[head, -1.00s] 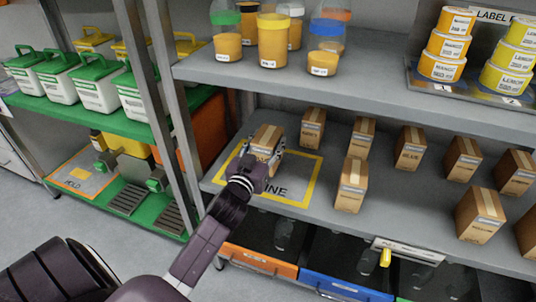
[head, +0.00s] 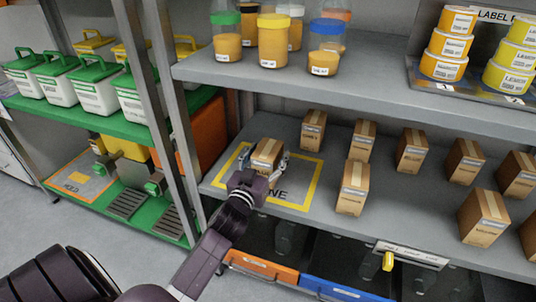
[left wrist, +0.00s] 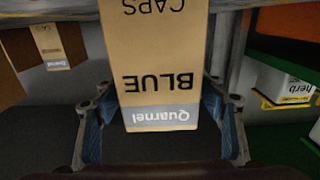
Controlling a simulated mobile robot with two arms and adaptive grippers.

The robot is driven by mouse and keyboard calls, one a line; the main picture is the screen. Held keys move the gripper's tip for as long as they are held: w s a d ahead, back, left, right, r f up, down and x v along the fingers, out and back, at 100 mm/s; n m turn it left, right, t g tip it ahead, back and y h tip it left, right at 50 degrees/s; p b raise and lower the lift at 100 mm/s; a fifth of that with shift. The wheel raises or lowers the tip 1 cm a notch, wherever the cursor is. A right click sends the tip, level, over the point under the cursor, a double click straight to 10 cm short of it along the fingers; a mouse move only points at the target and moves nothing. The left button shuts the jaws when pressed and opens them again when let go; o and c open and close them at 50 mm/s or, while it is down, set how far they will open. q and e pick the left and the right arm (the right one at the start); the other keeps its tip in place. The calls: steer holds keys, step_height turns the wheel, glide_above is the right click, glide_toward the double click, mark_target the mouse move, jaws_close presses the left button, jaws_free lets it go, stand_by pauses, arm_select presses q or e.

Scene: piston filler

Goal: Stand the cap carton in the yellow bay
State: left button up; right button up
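The cap carton (head: 266,149), a brown box, stands upright inside the yellow-outlined bay (head: 314,178) on the grey middle shelf. In the left wrist view the carton (left wrist: 160,60) shows "BLUE CAPS" upside down and a grey "Quarnel" band. My left gripper (head: 262,165) is around the carton from the front, its fingers spread on either side. In the left wrist view, gaps show between the carton and the blue finger pads. The carton's lower front is hidden by the gripper in the head view. My right gripper is not in view.
Several similar cartons stand right of the bay, the closest being a front one (head: 352,187) and a back one (head: 313,130). A metal post (head: 178,120) rises left of the bay. The upper shelf (head: 370,75), holding jars, overhangs it.

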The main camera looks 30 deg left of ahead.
mark_target(261, 165)
arm_select(q)
steer(key=shift+r, duration=0.1)
steer(key=shift+s, duration=0.15)
steer(key=v, duration=0.4)
steer(key=shift+p, duration=0.35)
steer(key=v, duration=0.7)
steer(key=shift+s+d+p, duration=0.2)
steer(key=shift+s+p, duration=0.1)
steer(key=shift+s, duration=0.05)
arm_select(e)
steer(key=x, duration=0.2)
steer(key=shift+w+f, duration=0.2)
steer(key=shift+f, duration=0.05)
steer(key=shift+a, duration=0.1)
